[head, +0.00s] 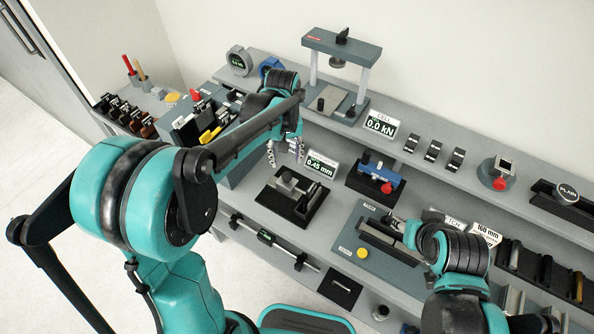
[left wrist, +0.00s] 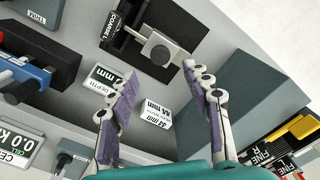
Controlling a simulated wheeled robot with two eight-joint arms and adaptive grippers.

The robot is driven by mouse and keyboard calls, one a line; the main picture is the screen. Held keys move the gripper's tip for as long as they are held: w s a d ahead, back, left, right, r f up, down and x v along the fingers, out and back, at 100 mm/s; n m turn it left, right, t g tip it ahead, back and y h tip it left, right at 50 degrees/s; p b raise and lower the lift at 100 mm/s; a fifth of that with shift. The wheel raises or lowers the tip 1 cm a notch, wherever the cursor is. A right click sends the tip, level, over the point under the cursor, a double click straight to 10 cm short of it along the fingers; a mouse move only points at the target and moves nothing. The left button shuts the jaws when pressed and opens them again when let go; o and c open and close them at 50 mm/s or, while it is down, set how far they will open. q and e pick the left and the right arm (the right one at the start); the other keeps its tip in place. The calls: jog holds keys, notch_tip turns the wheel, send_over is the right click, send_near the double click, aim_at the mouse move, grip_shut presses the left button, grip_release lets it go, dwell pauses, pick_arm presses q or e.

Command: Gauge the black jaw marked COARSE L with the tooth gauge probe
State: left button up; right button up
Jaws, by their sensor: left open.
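The black jaw marked COARSE L (left wrist: 126,22) sits in the tooth gauge at the top of the left wrist view. The gauge's metal probe (left wrist: 160,49) points at it; I cannot tell whether the tip touches the teeth. In the head view the gauge (head: 291,194) stands on the bench in front of the depth display (head: 320,164), which reads about 0.45 mm. My left gripper (head: 284,152) is open and empty, behind the gauge and apart from it; its fingers also show in the left wrist view (left wrist: 165,90). My right gripper (head: 405,231) is by a grey fixture at right; its fingers are unclear.
A rack of black, yellow and red jaws (head: 206,127) stands left of my left gripper. A blue and black device (head: 376,178) sits right of the gauge. The load frame (head: 341,60) and cell display (head: 380,125) are on the raised shelf behind.

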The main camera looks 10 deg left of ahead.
aim_at(287, 175)
pick_arm(q)
notch_tip(287, 175, down, 8)
jog(key=shift+r+b, duration=0.1)
jog(key=shift+b, duration=0.95)
